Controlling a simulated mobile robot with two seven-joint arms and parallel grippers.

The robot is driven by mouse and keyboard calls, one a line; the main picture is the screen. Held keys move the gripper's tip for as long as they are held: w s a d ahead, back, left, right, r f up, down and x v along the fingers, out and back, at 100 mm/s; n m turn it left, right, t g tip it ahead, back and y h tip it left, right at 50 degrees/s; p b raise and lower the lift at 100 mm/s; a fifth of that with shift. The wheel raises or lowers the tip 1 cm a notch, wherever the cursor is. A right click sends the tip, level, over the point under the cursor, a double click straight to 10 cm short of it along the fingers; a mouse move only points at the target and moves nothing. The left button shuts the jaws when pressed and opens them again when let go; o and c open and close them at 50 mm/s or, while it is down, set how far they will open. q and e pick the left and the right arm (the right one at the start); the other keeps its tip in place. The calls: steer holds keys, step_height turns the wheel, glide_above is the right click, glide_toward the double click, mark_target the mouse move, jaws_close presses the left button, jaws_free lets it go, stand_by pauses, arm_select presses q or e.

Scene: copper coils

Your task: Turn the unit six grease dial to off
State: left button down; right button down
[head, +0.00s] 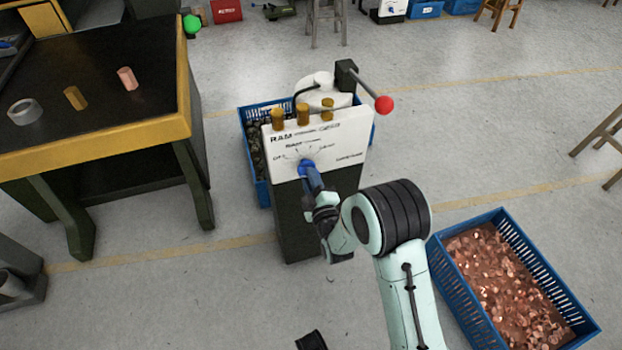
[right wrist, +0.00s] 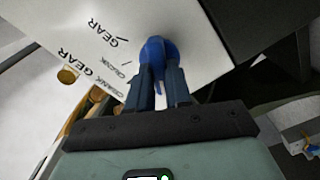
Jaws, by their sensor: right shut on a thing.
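The dial (head: 305,166) is a blue knob on the white front panel (head: 340,145) of a dark-bodied unit. Printed labels fan out around it; the leftmost seems to read off, but the print is small. My right gripper (head: 308,174) is shut on the dial, reaching it from the front. In the right wrist view, both fingers (right wrist: 160,88) sit either side of the blue dial (right wrist: 157,52), with GEAR and CRANK labels beside it. The fingers cover part of the dial, and I cannot tell which label it points to. My left gripper is not in view.
Brass cups (head: 303,114) line the panel's top, and a red-balled lever (head: 384,104) sticks out right. A blue crate (head: 259,188) stands behind the unit. A blue crate of copper pieces (head: 446,285) is at lower right. A yellow-edged bench (head: 95,140) stands left.

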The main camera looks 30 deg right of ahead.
stand_by(0.4)
steer(key=c, duration=1)
jaws_free()
steer(key=shift+c, duration=0.2)
steer(key=shift+s, duration=0.1)
arm_select(q)
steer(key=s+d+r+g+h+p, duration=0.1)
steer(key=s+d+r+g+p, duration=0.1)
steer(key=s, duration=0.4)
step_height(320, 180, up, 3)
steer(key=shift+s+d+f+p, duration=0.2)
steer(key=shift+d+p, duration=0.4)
steer(key=shift+p, duration=0.45)
arm_select(e)
steer(key=v, duration=1.3)
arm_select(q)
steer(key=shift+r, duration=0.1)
arm_select(e)
steer(key=shift+a, duration=0.1)
